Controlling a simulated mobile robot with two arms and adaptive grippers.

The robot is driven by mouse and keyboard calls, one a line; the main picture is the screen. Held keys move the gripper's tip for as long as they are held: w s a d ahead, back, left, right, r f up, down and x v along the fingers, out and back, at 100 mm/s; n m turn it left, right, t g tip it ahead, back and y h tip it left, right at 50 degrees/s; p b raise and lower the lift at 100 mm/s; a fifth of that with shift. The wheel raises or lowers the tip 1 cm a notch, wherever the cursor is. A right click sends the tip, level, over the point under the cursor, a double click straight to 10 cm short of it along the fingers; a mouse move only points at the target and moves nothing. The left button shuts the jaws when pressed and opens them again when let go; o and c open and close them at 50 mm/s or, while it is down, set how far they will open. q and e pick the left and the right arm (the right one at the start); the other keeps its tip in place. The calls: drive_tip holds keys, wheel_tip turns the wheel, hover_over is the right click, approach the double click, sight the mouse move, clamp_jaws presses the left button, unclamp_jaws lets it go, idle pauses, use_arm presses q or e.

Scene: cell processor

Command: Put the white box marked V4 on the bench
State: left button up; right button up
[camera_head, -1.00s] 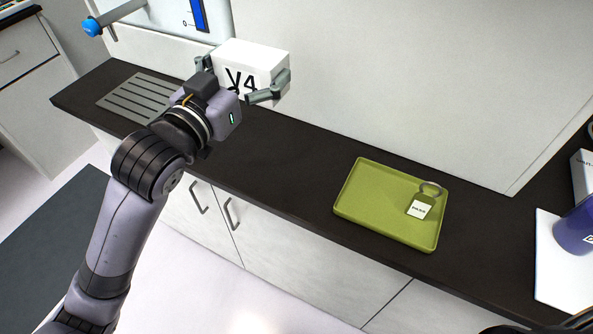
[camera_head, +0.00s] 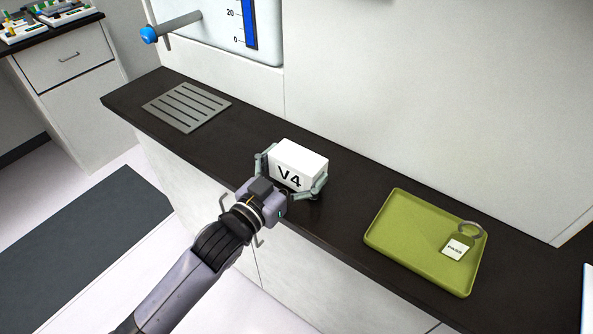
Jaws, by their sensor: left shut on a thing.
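The white box marked V4 (camera_head: 302,158) is at the dark bench (camera_head: 222,135), between the metal grate and the green tray. My left gripper (camera_head: 291,179) is shut on the box, with one finger on each side of it. The box looks upright and low over the bench top; I cannot tell whether its underside touches the bench. My right gripper is not in view.
A green tray (camera_head: 388,247) with a tag marked PASS (camera_head: 457,248) lies to the right of the box. A slotted metal grate (camera_head: 187,106) lies at the left, below a tap with a blue end (camera_head: 149,35). Bench on both sides of the box is clear.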

use_arm(q)
drive_tip(key=shift+f, duration=0.65)
drive_tip(key=o, duration=1.4)
drive_tip(key=shift+f, duration=0.15)
